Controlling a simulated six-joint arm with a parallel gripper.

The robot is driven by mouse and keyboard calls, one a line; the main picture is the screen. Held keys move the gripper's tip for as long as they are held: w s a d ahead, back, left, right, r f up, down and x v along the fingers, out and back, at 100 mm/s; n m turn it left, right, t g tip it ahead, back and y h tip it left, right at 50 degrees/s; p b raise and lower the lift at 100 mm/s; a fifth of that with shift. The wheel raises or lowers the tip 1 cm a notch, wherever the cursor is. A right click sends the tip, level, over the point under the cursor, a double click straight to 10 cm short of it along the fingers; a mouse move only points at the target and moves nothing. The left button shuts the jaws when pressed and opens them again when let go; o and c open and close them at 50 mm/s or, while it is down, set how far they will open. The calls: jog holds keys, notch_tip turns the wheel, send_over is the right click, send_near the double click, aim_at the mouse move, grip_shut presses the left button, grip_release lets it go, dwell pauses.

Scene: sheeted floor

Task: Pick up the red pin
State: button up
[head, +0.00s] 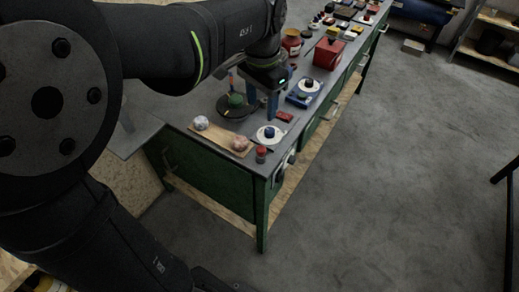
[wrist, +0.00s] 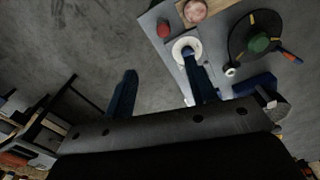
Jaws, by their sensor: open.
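A small upright red pin (head: 261,154) stands near the front corner of the bench in the head view. It looks like a short cylinder with a red top. In the wrist view a red round shape (wrist: 163,29), which looks like the same pin, lies beyond my fingertips near the bench edge. My gripper (head: 261,108) is above the bench, behind the pin in the head view and apart from it. In the wrist view my gripper (wrist: 159,64) has its two blue fingers spread wide with nothing between them. One finger overlaps a white disc (wrist: 180,44).
The white disc with a blue centre (head: 269,133) sits beside the pin. A wooden board (head: 222,136) carries two speckled balls. A dark round plate (head: 222,108) holds a green item. A red block (head: 284,116) and red box (head: 329,54) stand farther along the crowded bench.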

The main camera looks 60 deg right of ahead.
send_over(261, 148)
jog(key=f, duration=1.2)
jog(key=shift+s+a+f, duration=0.1)
jog(key=shift+s+a, duration=0.15)
jog(key=shift+a, duration=0.05)
jog(key=f, duration=0.5)
jog(key=shift+w+d, duration=0.2)
jog(key=shift+d, duration=0.05)
jog(key=c, duration=1.1)
